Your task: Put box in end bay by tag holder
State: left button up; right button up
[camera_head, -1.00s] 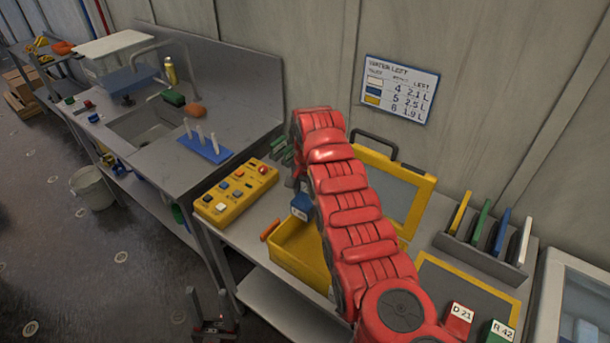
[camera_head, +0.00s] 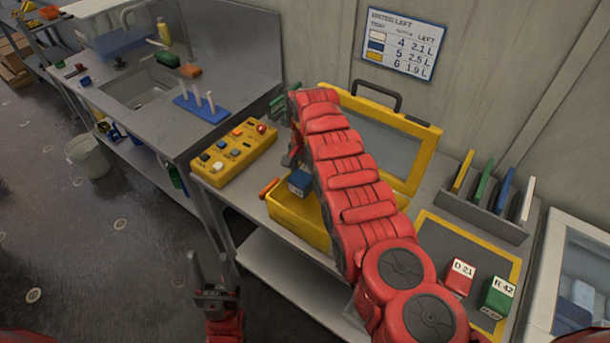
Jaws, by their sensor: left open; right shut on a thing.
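A small blue box (camera_head: 300,183) with a pale label shows at the open yellow case (camera_head: 295,222), near its left end. The label is too small to read. My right arm reaches across the case, and its gripper (camera_head: 293,158) is mostly hidden behind the red links. It is shut on the blue box, over the case's left part. My arm hides much of the case's inside, so I cannot tell its bays or whether the box touches the floor. I cannot make out a tag holder. My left gripper (camera_head: 209,262) is open and empty, low in front of the bench.
A yellow button panel (camera_head: 235,153) and an orange cylinder (camera_head: 268,188) lie left of the case. A red D 21 box (camera_head: 459,278) and a green R 42 box (camera_head: 497,297) stand right on a yellow-edged mat (camera_head: 432,226). The raised lid (camera_head: 425,150) stands behind.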

aim_at(305, 201)
jog(key=shift+f+b, duration=2.85)
jog(key=shift+f, duration=0.6)
jog(key=o, duration=1.4)
jog(key=shift+r, duration=0.1)
jog(key=shift+o, duration=0.2)
jog(key=shift+r, duration=0.1)
